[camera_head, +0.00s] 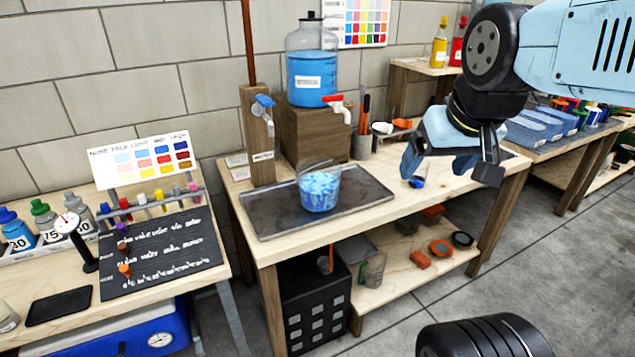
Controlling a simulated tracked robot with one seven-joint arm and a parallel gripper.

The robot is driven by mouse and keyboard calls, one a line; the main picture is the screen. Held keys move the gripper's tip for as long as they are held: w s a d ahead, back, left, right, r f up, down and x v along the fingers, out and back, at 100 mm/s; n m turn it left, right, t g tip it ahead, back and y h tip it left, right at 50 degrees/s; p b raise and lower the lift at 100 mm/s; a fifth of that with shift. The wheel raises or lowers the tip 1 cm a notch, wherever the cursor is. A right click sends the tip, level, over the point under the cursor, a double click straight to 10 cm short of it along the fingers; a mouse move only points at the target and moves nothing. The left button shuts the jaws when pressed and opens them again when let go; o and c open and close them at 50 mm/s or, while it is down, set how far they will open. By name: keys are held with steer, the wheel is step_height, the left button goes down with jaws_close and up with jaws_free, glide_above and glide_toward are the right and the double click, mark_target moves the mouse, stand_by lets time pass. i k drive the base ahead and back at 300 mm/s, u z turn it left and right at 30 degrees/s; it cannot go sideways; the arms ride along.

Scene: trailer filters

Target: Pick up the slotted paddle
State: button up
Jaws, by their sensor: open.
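I cannot clearly make out a slotted paddle in this view. Thin dark and red handles (364,108) stand upright in a grey cup (362,146) on the middle table; their lower ends are hidden, so I cannot tell whether one is the paddle. My gripper (447,174) is open and empty, fingers pointing down, in front of the right part of that table. A small blue and white item (417,181) shows just below its left finger; its shape is too small to tell. A clear tub with blue contents (320,190) stands on a dark metal tray (270,220).
A large blue-filled jug (312,70) with a red-handled tap sits on a wooden block (318,132). A wooden post (258,150) with a blue tap stands left of it. A black crate (314,300) and several small items lie below. The table's front right is mostly clear.

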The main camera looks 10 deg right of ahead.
mark_target(363, 87)
steer(key=k, duration=1.3)
steer(key=z, duration=0.4)
steer(key=i, duration=0.8)
steer(key=z, duration=0.5)
steer(key=i, duration=1.2)
steer(key=u, duration=0.85)
steer(key=i, duration=0.8)
steer(key=u, duration=0.6)
steer(key=k, duration=0.55)
steer(key=u, duration=0.05)
